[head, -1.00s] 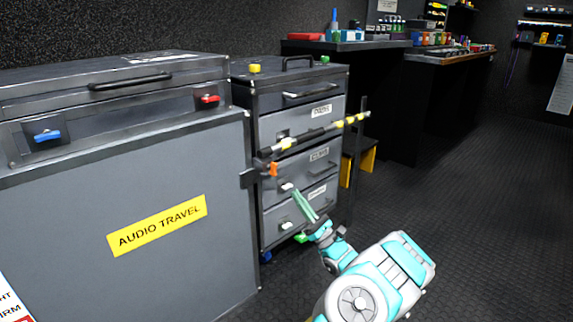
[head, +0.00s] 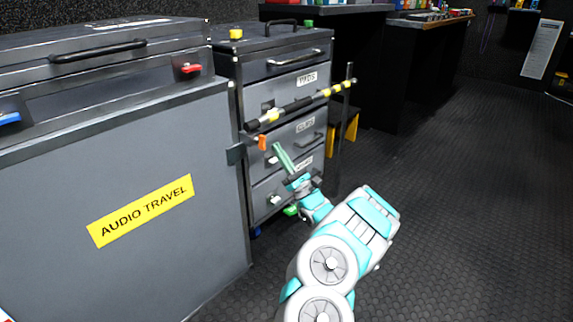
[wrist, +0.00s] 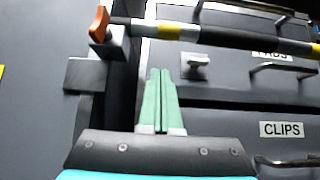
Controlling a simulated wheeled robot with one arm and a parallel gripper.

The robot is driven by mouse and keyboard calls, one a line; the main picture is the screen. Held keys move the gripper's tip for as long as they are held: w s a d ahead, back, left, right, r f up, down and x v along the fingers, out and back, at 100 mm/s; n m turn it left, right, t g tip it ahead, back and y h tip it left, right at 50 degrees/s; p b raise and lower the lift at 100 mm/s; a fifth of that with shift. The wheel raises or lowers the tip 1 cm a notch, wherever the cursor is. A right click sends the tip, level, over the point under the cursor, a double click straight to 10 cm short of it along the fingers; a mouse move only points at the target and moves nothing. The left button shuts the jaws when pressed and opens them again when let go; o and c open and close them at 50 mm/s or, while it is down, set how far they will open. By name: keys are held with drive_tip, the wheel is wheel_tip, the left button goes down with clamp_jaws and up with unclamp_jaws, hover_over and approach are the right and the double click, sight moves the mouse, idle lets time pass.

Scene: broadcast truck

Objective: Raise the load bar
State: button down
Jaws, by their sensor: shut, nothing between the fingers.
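The load bar (head: 301,106) is a black bar with yellow bands and lies across the front of the grey drawer cabinet, between a bracket at its left end and a dark post at its right. It also crosses the top of the wrist view (wrist: 230,37). An orange tab (head: 262,142) sits just below the bar's left end; it shows at upper left in the wrist view (wrist: 99,22). My gripper (head: 278,147) has its green fingers together and empty. They point up at the cabinet front, below the bar and right of the orange tab, apart from both.
A large grey case (head: 150,265) labelled AUDIO TRAVEL stands close on the left. The drawer cabinet (head: 289,88) has protruding handles and white latches. A dark post (head: 345,130) and a yellow-sided step (head: 352,127) stand right of it. The floor (head: 450,200) on the right is clear.

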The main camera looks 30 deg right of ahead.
wheel_tip(320, 180, up, 6)
drive_tip(key=w, duration=0.1)
drive_tip(key=shift+w+a, duration=0.3)
drive_tip(key=shift+a, duration=0.05)
